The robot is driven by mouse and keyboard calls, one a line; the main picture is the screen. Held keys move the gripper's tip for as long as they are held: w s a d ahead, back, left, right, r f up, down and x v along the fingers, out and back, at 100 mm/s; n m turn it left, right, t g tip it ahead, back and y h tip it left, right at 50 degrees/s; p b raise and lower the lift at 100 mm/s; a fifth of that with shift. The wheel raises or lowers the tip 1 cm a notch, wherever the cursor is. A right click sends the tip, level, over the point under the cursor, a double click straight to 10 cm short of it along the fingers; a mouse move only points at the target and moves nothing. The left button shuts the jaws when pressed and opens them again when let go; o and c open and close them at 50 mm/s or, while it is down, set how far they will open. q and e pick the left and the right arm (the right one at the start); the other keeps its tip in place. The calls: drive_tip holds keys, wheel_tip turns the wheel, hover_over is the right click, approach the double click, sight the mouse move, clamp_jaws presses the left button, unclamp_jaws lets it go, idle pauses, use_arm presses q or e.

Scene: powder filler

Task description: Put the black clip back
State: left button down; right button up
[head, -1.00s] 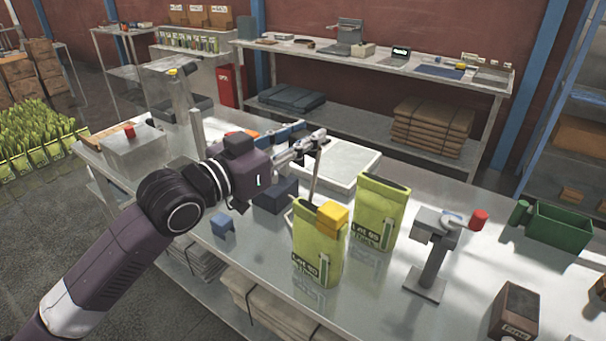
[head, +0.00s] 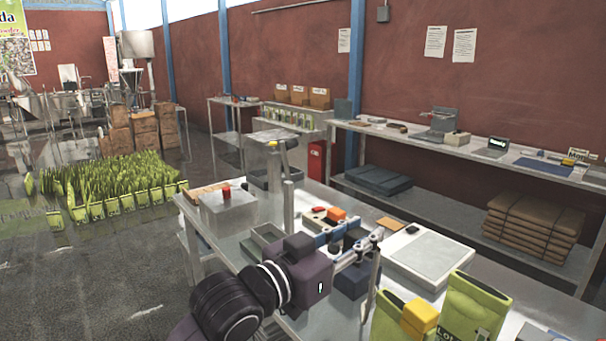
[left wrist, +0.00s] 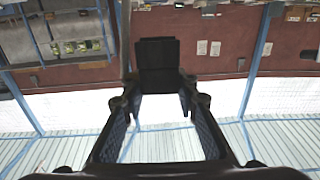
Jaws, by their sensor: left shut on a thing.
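My left gripper (head: 376,238) is above the steel table, left of the grey flat-topped platform. In the left wrist view my left gripper (left wrist: 158,100) has its two fingers on either side of a black, plate-like thing, which looks like the black clip (left wrist: 158,62). It is shut on this clip, held in the air. My right gripper is not in view.
Green pouches (head: 470,310), one with a yellow block (head: 420,316), stand front right. A steel box (head: 226,208) with a red knob stands at the table's far left.

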use_arm(q)
drive_tip(key=s+a+f+n+t+y, duration=0.2)
drive_tip(key=s+a+f+n+y, duration=0.15)
drive_tip(key=a+f, duration=0.5)
drive_tip(key=s+a+f+n+t+y, duration=0.25)
drive_tip(key=s+a+f+y, duration=0.25)
drive_tip(key=a, duration=0.6)
drive_tip(key=s+a+f+n+t+y, duration=0.2)
drive_tip(key=s+a+f+n+y, duration=0.3)
drive_tip(key=a, duration=0.5)
drive_tip(key=s+f+m, duration=0.1)
drive_tip(key=s+f, duration=0.3)
drive_tip(key=s, duration=0.3)
drive_tip(key=shift+d, duration=0.2)
drive_tip(key=shift+r+g, duration=0.1)
drive_tip(key=shift+g, duration=0.15)
drive_tip(key=w+d+r+m+g+h, duration=0.1)
drive_tip(key=w+d+r+m+h, duration=0.25)
drive_tip(key=w+d+r, duration=0.4)
drive_tip(key=w+d+r+m+g+h, duration=0.1)
drive_tip(key=w+d+r+m+h, duration=0.3)
drive_tip(key=w+d, duration=0.5)
drive_tip(key=w+d+r+m+g+h, duration=0.2)
drive_tip(key=d+r+g+h, duration=0.1)
drive_tip(key=d+r, duration=0.6)
drive_tip(key=w+d+r+m+g+h, duration=0.3)
drive_tip(key=d+r+g+h, duration=0.1)
drive_tip(key=d+r, duration=0.6)
drive_tip(key=shift+d+h, duration=0.3)
drive_tip(key=shift+h, duration=0.4)
